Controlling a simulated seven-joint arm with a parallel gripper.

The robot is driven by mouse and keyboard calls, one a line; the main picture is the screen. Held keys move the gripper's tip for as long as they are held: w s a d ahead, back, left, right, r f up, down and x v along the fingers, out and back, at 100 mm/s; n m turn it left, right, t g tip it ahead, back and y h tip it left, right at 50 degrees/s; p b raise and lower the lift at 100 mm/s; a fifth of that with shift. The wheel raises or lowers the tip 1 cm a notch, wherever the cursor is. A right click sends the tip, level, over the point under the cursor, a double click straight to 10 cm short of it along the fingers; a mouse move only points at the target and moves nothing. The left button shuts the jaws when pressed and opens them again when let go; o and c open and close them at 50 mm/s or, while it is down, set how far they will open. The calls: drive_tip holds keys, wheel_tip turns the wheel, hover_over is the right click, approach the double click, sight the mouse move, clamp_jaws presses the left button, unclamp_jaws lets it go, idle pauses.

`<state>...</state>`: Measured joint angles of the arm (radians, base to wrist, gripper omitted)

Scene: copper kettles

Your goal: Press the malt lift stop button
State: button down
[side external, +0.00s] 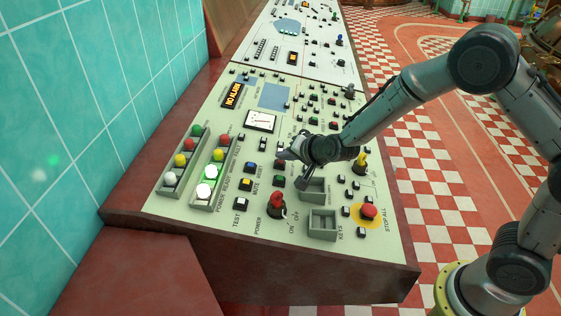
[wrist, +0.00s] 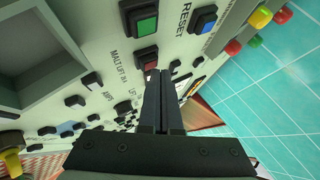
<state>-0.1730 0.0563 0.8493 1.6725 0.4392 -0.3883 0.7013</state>
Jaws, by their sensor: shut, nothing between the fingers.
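The malt lift buttons sit on the pale console in a black-framed pair. The green button (wrist: 146,20) and the red button (wrist: 148,59) are beside a label that reads in part "MALT LIFT". In the side view the green button (side external: 280,165) and the red button (side external: 279,181) are by my gripper (side external: 283,155). My gripper (wrist: 161,74) is shut and empty. In the wrist view its fingertips overlap the picture close beside the red button's lower right edge. I cannot tell whether they touch the panel or hover over it.
A blue reset button (wrist: 204,19) stands beside the green one. An open grey tray (side external: 313,190) lies near my wrist. A red power switch (side external: 277,200), a red stop-all button (side external: 369,211) and a yellow-handled lever (side external: 361,160) stand up from the console.

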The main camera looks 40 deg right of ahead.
drive_tip(key=shift+f, duration=0.35)
idle(0.7)
drive_tip(key=shift+r, duration=0.1)
drive_tip(key=shift+d+r, duration=0.1)
drive_tip(key=shift+r, duration=0.6)
drive_tip(key=shift+s+d+r, duration=0.1)
drive_tip(key=shift+s+r, duration=0.05)
drive_tip(key=shift+r, duration=0.65)
drive_tip(key=shift+s+d+r, duration=0.1)
drive_tip(key=shift+d+r, duration=0.05)
drive_tip(key=shift+r, duration=0.7)
drive_tip(key=shift+s+d+r, duration=0.1)
drive_tip(key=shift+s+r, duration=0.05)
drive_tip(key=shift+r, duration=0.65)
